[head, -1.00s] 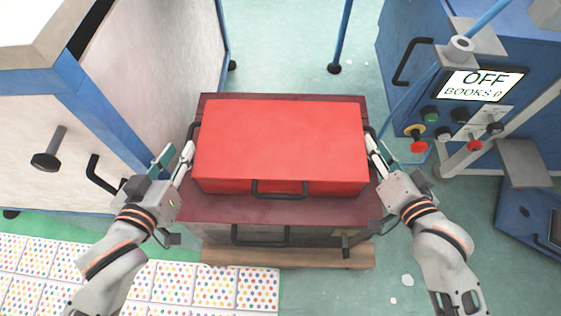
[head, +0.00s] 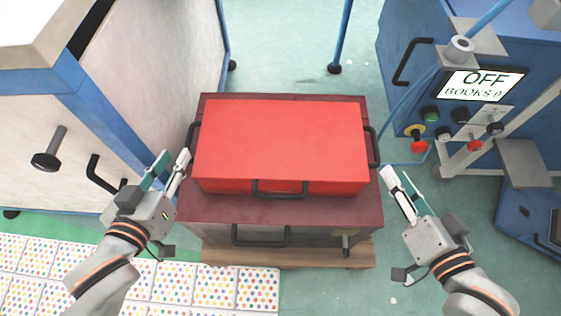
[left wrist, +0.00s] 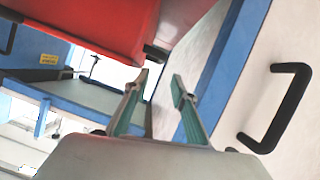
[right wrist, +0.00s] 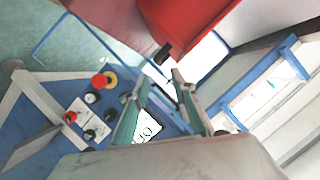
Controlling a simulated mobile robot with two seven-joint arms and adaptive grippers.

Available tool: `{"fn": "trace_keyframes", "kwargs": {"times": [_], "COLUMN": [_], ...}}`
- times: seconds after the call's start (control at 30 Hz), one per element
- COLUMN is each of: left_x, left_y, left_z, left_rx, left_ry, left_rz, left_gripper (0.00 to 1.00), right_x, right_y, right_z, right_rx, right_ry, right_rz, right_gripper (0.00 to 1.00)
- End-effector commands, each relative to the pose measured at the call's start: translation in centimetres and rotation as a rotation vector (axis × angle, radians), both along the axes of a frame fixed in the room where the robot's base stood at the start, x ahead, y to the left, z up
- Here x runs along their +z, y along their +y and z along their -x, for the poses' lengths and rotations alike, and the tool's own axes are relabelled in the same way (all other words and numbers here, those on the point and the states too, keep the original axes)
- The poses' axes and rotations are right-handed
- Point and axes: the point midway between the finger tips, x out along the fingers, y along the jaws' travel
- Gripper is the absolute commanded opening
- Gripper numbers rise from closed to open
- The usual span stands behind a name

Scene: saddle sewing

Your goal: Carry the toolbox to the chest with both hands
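The red toolbox (head: 280,140) rests on top of the dark red chest (head: 280,208). It has black handles on its left side (head: 192,136) and right side (head: 372,147) and one on its front. My left gripper (head: 172,166) is open and empty, just left of and below the left handle; the toolbox also shows in the left wrist view (left wrist: 90,25). My right gripper (head: 399,176) is open and empty, to the right of and below the right handle. The red toolbox also shows in the right wrist view (right wrist: 195,22). Neither gripper touches it.
A blue machine (head: 460,130) with an OFF screen and several buttons stands at right. A white and blue cabinet (head: 60,150) stands at left. The chest sits on a wooden base (head: 290,256). Dotted sheets (head: 200,285) lie at the lower left.

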Motion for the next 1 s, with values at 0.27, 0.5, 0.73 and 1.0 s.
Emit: {"fn": "trace_keyframes", "kwargs": {"times": [0.27, 0.5, 0.73, 1.0], "left_x": [0.0, 0.0, 0.0, 3.0], "left_y": [0.0, 0.0, 0.0, 0.0], "left_z": [0.0, 0.0, 0.0, -1.0], "left_rx": [0.000, 0.000, 0.000, 0.000], "left_ry": [0.000, 0.000, 0.000, -0.045], "left_rz": [0.000, 0.000, 0.000, -0.001], "left_gripper": [0.26, 0.26, 0.26, 0.26], "right_x": [0.6, 0.6, 0.6, 3.4], "right_y": [-0.4, -0.4, -0.4, -0.4], "right_z": [1.6, 1.7, 1.6, 0.6], "right_rx": [0.001, 0.000, 0.000, 0.000], "right_ry": [0.001, 0.000, 0.000, -0.044], "right_rz": [0.000, 0.000, 0.000, 0.000], "right_gripper": [0.26, 0.26, 0.26, 0.26]}}
